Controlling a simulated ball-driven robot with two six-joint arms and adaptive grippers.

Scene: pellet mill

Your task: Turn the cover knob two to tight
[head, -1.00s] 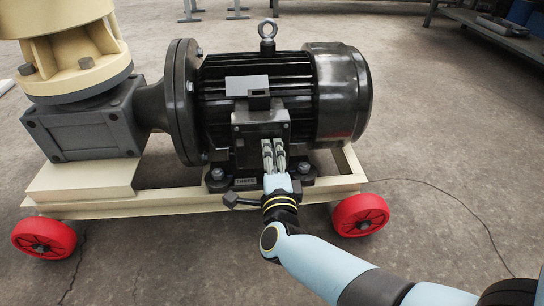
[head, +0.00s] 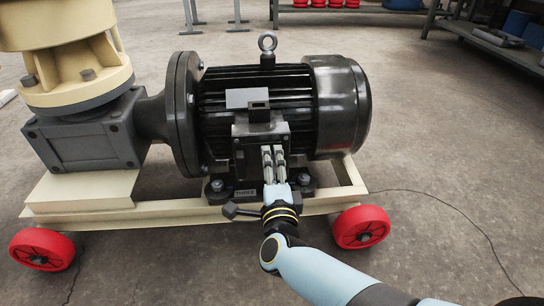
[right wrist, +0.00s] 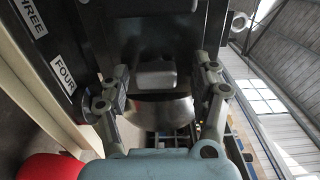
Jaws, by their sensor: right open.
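The black motor (head: 258,90) carries a dark terminal box (head: 246,130) on its near side. My right gripper (head: 273,152) is at the front of this box, with its two grey fingers pointing up. In the right wrist view, the gripper (right wrist: 162,85) is open, with a finger on either side of a grey rounded block (right wrist: 155,73). Gaps show beside the block, so it is not clasped. I cannot tell whether this block is knob two. No label "TWO" is readable; plates read THREE (right wrist: 30,17) and FOUR (right wrist: 63,73). My left gripper is not in view.
The motor stands on a cream frame (head: 190,213) with red wheels (head: 361,227). A cream and grey gear housing (head: 85,130) stands at left. A dark lever (head: 240,211) sticks out near my right wrist.

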